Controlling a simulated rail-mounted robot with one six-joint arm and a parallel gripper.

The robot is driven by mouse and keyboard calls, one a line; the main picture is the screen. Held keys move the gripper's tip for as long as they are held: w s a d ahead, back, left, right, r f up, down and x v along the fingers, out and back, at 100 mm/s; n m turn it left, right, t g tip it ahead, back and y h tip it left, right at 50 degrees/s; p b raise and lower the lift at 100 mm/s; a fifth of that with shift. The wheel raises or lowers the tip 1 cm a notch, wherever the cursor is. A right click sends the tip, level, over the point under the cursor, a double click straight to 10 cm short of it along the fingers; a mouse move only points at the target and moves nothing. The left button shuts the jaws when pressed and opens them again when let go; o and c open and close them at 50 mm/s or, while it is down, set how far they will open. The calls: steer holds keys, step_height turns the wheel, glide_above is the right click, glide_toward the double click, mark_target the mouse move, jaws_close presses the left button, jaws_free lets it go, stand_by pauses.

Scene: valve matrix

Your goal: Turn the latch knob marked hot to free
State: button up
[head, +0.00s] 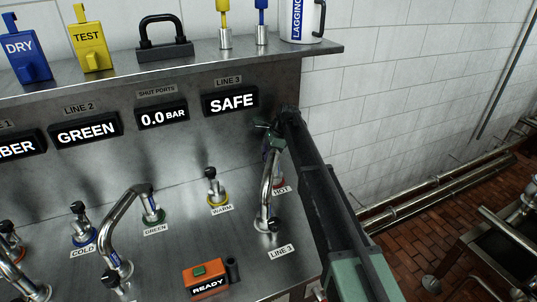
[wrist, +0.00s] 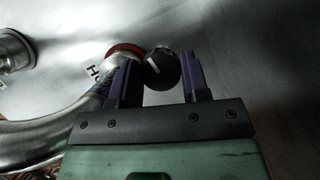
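The latch knob marked hot (wrist: 162,69) is black with a white line on its face and stands above a red collar (wrist: 126,51) in the wrist view. In the head view my arm hides the knob; the HOT label (head: 282,190) and part of the red collar show beside it. My gripper (wrist: 160,72) has its two purple fingers on either side of the knob. The knob fills nearly all the gap between them; whether they press on it cannot be told. In the head view my gripper (head: 272,132) is at the panel's right end.
A bent metal pipe (head: 266,190) runs from the hot port to the LINE 3 port, close to my gripper. The WARM knob (head: 211,174) stands to the left. Above, the SAFE display (head: 230,101) sits under a shelf (head: 205,53). An orange READY box (head: 206,281) is in front.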

steer(key=shift+w+n+g, duration=0.15)
steer(key=shift+n+g, duration=0.25)
steer(key=shift+n, duration=0.6)
steer(key=shift+c, duration=0.3)
steer(key=n+g, duration=0.1)
steer(key=n, duration=0.1)
steer(key=shift+n+h, duration=0.3)
steer(key=o, duration=0.6)
steer(key=shift+o, duration=0.2)
steer(key=shift+r, duration=0.1)
